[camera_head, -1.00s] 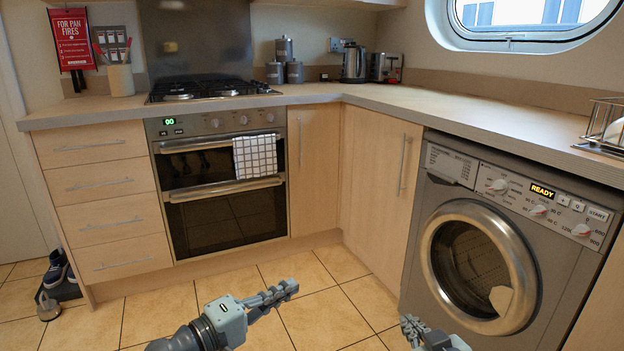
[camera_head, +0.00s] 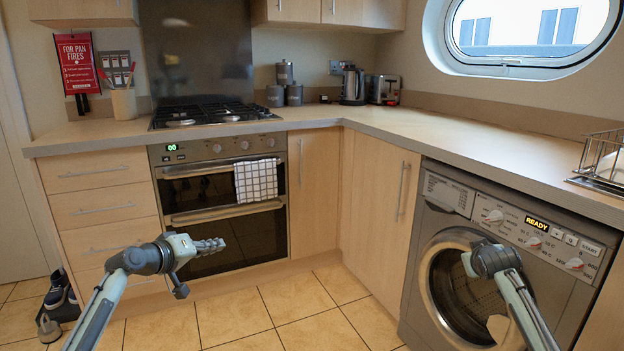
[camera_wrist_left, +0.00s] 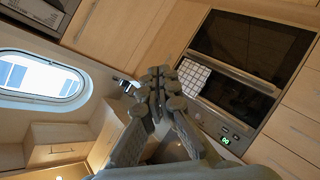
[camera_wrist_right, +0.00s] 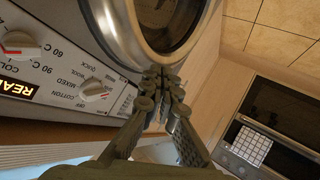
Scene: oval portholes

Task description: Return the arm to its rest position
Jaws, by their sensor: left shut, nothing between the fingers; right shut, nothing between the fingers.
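My left gripper (camera_head: 210,245) is in front of the oven's lower part in the head view, pointing right. In the left wrist view its fingers (camera_wrist_left: 160,82) meet at the tips and hold nothing. My right arm stands in front of the washing machine (camera_head: 505,215) in the head view, and its gripper's fingertips are mostly hidden there behind the wrist. In the right wrist view the right gripper (camera_wrist_right: 162,82) has its fingers together and empty, with the washer door (camera_wrist_right: 150,25) beyond. No contact with the furniture can be made out.
The oven (camera_head: 222,190) with a checked towel (camera_head: 256,181) and hob stands at the back left, beside drawers (camera_head: 108,207). The worktop (camera_head: 440,130) runs along the right, with a wire rack (camera_head: 600,160). Shoes (camera_head: 58,292) lie at lower left. The tiled floor (camera_head: 300,310) between my arms is clear.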

